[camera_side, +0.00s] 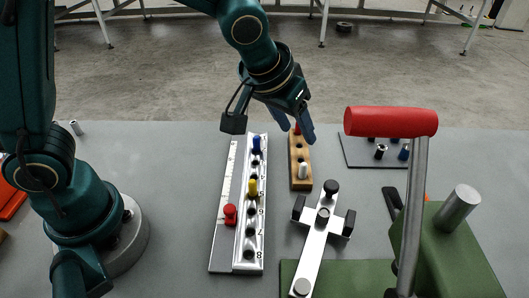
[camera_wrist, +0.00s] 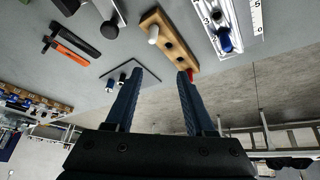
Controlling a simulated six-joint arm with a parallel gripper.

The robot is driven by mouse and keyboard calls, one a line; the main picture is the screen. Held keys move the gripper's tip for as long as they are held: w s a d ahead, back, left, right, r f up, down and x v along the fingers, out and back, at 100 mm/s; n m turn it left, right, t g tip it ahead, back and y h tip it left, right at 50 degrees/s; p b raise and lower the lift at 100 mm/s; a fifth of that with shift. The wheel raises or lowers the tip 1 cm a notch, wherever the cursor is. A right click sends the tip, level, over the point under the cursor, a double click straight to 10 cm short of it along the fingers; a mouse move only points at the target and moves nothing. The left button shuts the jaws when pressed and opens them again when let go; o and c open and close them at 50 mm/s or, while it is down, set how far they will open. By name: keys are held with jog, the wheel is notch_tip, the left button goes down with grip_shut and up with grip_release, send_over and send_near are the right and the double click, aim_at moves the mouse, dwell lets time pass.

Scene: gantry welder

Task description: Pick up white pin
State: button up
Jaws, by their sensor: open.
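The white pin (camera_side: 303,170) stands in the near end of a wooden block (camera_side: 301,184). In the wrist view the white pin (camera_wrist: 153,34) is at the upper middle, beyond the fingertips, in the block (camera_wrist: 180,58). My gripper (camera_side: 297,132) is open and empty, over the far end of the block and apart from the white pin. In the wrist view its blue fingers (camera_wrist: 162,74) are spread. A red pin (camera_side: 297,129) is at the block's far end, partly hidden by the fingers; it also shows beside the right fingertip (camera_wrist: 190,75).
A red-handled lever (camera_side: 390,121) rises at right, near a dark plate (camera_side: 358,154) with pins.

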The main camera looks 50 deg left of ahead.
aim_at(302, 164)
jog(key=shift+m+g, duration=0.4)
jog(key=shift+g, duration=0.2)
jog(key=f, duration=0.1)
jog(key=d+f, duration=0.1)
jog(key=s+f, duration=0.1)
jog(key=f, duration=0.1)
jog(key=shift+d, duration=0.4)
jog(key=shift+x, duration=2.45)
jog(key=shift+w, duration=0.1)
grip_shut()
